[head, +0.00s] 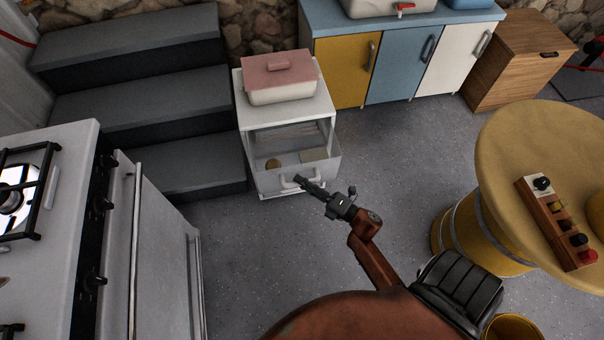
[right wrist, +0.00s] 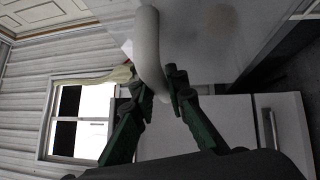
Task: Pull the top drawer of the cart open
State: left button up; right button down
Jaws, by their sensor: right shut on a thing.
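The white cart (head: 328,108) stands beside the dark steps in the head view. Its drawer (head: 322,174) has a pale front, and a round brown thing (head: 273,163) and a flat beige thing (head: 314,155) show inside. I cannot tell exactly how far the drawer stands out. My right gripper (head: 302,182) is at the drawer front, shut on its pale curved handle (head: 286,183). In the right wrist view the fingers (right wrist: 160,92) close around the end of this handle (right wrist: 150,45), partly hiding it. My left gripper is not in view.
A pink-lidded box (head: 280,80) sits on the cart. Grey steps (head: 135,105) and a white stove (head: 165,240) stand left. Coloured cabinets (head: 400,70) are behind. A yellow barrel table (head: 515,150) stands right. Floor before the cart is clear except for my arm.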

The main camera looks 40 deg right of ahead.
jog(key=shift+s, duration=0.2)
jog(key=c, duration=1.9)
grip_release()
jog(key=v, duration=1.2)
